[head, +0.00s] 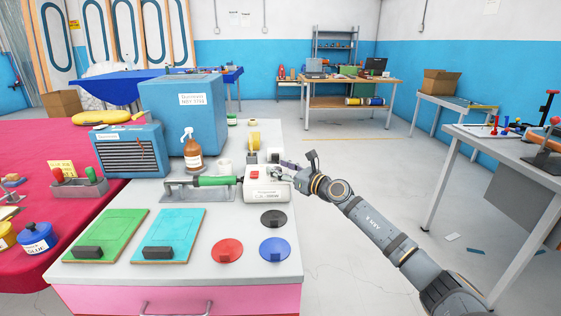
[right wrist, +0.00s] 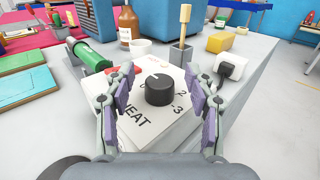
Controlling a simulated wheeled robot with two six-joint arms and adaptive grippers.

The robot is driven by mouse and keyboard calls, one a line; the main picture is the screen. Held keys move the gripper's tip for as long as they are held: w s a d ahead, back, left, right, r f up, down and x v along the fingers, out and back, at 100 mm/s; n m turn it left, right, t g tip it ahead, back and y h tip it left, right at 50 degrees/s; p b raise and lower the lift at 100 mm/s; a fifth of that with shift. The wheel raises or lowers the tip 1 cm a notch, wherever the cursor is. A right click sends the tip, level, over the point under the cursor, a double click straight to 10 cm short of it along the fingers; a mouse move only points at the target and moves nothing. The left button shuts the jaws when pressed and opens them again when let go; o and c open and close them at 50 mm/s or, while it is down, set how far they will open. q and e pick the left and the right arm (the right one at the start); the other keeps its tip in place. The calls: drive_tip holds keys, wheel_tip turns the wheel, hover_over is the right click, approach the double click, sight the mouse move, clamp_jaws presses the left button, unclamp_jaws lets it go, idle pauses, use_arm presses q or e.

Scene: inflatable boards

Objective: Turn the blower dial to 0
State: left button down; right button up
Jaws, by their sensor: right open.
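The blower's white control box (head: 262,190) stands on the grey worktop, with a red switch on top. The green-handled blower (head: 215,181) lies on a metal stand to its left. In the right wrist view the box's black round dial (right wrist: 159,90) is near the middle, with a short pale mark on its top toward the far side. Printed "2", "3" and "HEAT" show around it; other digits are hidden or unclear. My right gripper (right wrist: 158,92) is open, with one purple-padded finger on each side of the dial and visible gaps. My left gripper is out of view.
A brown spray bottle (head: 192,150), a white cup (head: 224,166) and a brush in a holder (right wrist: 182,45) stand behind the box. Green and turquoise boards (head: 175,235) and red, blue and black discs (head: 228,251) lie in front.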

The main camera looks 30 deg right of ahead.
wheel_tip(320, 180, up, 9)
drive_tip(key=shift+f, duration=0.1)
idle(0.6)
